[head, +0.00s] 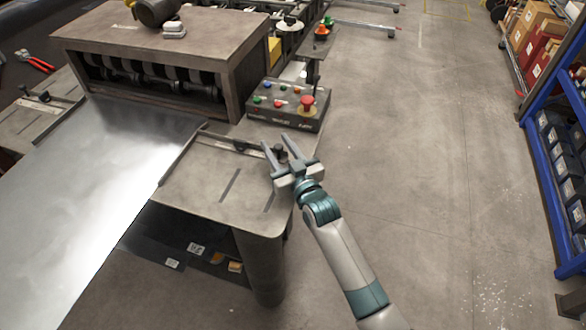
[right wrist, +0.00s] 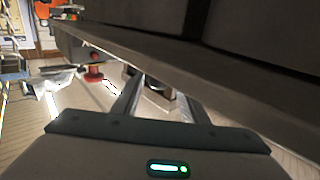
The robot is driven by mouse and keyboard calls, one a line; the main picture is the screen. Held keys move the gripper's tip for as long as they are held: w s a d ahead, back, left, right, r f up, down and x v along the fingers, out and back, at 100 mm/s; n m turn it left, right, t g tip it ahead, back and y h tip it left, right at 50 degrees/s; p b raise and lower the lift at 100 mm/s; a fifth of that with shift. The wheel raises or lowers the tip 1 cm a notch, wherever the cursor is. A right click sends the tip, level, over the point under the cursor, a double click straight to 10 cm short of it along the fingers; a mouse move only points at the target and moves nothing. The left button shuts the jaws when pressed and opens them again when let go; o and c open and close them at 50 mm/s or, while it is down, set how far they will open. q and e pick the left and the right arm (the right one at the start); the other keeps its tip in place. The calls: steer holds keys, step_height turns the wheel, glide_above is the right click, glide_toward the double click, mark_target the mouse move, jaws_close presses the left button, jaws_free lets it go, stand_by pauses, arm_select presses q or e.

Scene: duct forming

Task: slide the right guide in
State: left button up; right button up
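The right guide (head: 179,158) is a thin bar along the right edge of the bright metal sheet (head: 110,165). A flat arm with a small dark knob (head: 240,146) runs from it across the side table toward a dark end piece (head: 279,151). My right gripper (head: 276,141) is open at that end, its fingers apart on either side of the end piece. In the right wrist view, a dark block (right wrist: 158,97) shows between the spread fingers; whether they touch it I cannot tell. My left gripper is not in view.
A control box (head: 290,104) with colored buttons and a red stop knob (head: 307,103) stands just beyond my right gripper. The roller housing (head: 160,50) is at the back. A blue shelf rack (head: 545,165) is at far right. The floor between is clear.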

steer(key=shift+s+d+f, duration=0.15)
steer(key=shift+s+d, duration=0.15)
steer(key=shift+s, duration=0.35)
steer(key=b+v, duration=0.3)
steer(key=v, duration=1.2)
steer(key=shift+s+b, duration=0.3)
steer(key=shift+b, duration=0.1)
